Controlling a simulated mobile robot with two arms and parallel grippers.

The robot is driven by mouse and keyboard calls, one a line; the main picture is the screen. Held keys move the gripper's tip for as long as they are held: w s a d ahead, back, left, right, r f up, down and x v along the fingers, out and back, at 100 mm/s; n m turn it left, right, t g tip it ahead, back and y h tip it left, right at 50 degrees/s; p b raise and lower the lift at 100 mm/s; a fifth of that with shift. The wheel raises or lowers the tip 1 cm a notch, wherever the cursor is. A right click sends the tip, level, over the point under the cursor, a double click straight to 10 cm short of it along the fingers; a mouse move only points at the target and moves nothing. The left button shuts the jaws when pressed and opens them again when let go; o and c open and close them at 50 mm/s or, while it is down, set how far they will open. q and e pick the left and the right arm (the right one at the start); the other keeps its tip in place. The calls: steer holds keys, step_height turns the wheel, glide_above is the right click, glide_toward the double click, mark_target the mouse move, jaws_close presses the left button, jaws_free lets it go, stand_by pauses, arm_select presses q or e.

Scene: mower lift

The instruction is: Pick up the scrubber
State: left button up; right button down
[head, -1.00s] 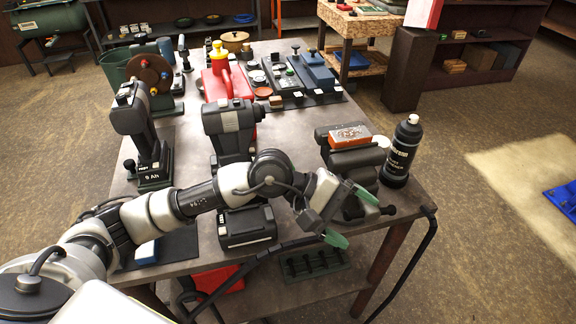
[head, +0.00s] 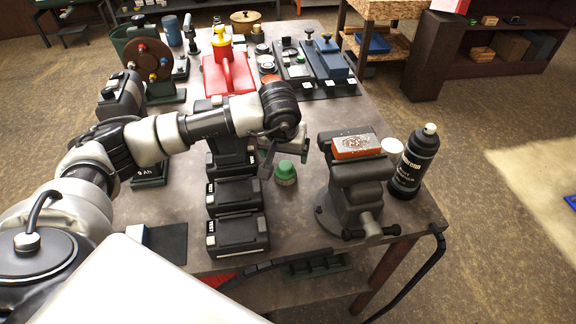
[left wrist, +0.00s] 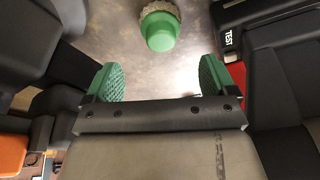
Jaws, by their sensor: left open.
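The scrubber (head: 286,173), a small round green knob with a pale bristly rim, stands on the workbench between the black battery packs and the vise. In the left wrist view the scrubber (left wrist: 160,30) is at the top centre, beyond the fingertips. My left gripper (head: 284,158) is open and empty just behind and above it in the head view. Its two green pads (left wrist: 158,80) are wide apart in the left wrist view, with bare bench between them. My right gripper is not in view.
A grey vise (head: 352,190) holding an orange-red block (head: 352,147) stands to the right, with a black bottle (head: 414,163) beside it. Black battery packs (head: 238,236) stand close on the left. Bare bench lies around the scrubber.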

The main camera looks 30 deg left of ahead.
mark_target(285, 165)
arm_select(q)
steer(key=shift+p+x, duration=0.3)
steer(key=shift+x, duration=0.85)
steer(key=p+x, duration=0.2)
steer(key=x, duration=0.1)
steer(key=shift+f, duration=0.4)
steer(key=shift+a+f, duration=0.1)
steer(key=shift+f, duration=0.5)
steer(key=shift+w+f, duration=0.1)
steer(key=shift+w, duration=0.05)
steer(key=shift+c, duration=0.4)
steer(key=c, duration=0.9)
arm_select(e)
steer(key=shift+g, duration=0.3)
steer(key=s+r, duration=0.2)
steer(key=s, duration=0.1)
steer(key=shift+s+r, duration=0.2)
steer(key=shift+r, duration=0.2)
